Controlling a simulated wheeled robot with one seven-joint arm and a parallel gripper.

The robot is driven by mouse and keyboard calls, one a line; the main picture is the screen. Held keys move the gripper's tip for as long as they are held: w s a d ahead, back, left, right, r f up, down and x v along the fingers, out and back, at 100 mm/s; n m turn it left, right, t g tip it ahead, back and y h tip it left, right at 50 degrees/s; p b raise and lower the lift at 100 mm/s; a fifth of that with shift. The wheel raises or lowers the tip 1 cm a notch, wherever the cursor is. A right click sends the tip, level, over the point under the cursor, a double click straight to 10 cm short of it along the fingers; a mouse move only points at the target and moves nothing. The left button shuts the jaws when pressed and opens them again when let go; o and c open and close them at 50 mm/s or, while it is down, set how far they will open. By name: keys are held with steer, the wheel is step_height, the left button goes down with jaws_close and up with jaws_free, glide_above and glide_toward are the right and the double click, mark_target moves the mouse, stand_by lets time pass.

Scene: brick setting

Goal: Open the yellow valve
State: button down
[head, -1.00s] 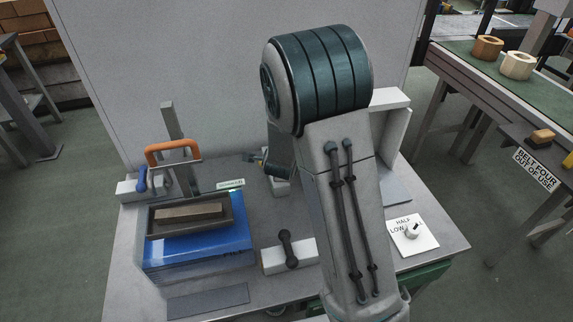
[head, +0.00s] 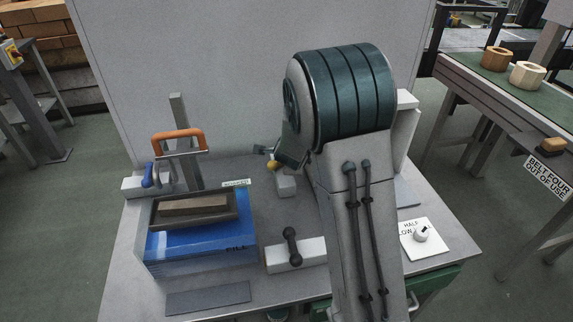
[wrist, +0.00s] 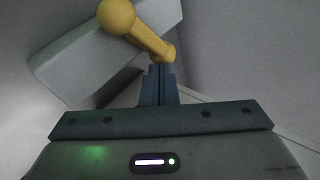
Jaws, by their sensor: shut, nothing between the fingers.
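The yellow valve (wrist: 145,35) shows in the wrist view as a lever with a round ball at its upper left end, on a pale grey block (wrist: 70,62). In the head view only a small yellow part of the valve (head: 271,165) shows beside my arm, above its grey block (head: 286,186). My gripper (wrist: 159,68) is shut and empty, its fingertips right at the lever's lower right end. I cannot tell whether they touch it. In the head view my gripper (head: 263,150) is small and partly hidden by my arm.
A blue box (head: 200,248) with a tray stands at the left, near an orange-handled tool (head: 178,136). A dark lever (head: 292,246) on a white block and a dial plate (head: 420,239) sit toward the front. A grey panel rises behind the table.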

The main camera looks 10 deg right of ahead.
steer(key=shift+w+d+f, duration=0.15)
steer(key=shift+w+d, duration=0.15)
steer(key=shift+d, duration=0.3)
steer(key=shift+w+a, duration=0.1)
steer(key=shift+w, duration=0.05)
steer(key=shift+w+a, duration=0.15)
steer(key=shift+w, duration=0.05)
stand_by(1.0)
steer(key=p+v, duration=0.5)
steer(key=v, duration=0.8)
steer(key=shift+s+r, duration=0.25)
steer(key=shift+r, duration=0.1)
